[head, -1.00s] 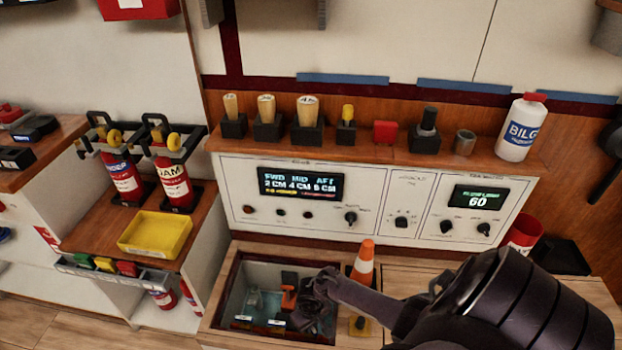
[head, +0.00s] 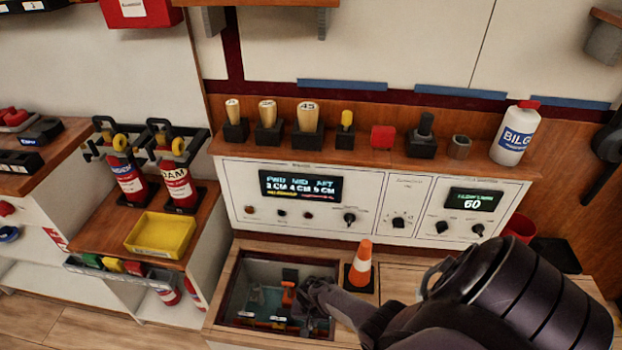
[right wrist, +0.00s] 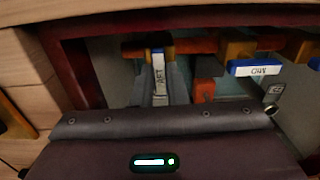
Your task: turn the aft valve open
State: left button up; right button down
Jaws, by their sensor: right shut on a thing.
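The aft valve handle (right wrist: 159,78), with a white AFT label, shows in the right wrist view. It points lengthwise in that picture, away from the orange pipe above it. My right gripper (right wrist: 161,92) is shut on this handle, with one grey finger on each side. In the head view my right gripper (head: 318,308) reaches into the right side of the open floor well (head: 226,292) and hides the aft valve. The mid valve handle (right wrist: 254,68), blue with a white label, lies crosswise to the right of the aft one. My left gripper is not in view.
A yellow tray (head: 160,235) sits on the left bench. The well's walls surround my gripper.

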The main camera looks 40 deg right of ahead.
aim_at(311, 323)
dwell(0.5)
jog(key=c, duration=1.4)
grip_release()
jog(key=shift+c, duration=0.2)
notch_tip(311, 323, up, 8)
jog(key=p, duration=0.4)
jog(key=shift+p, duration=0.35)
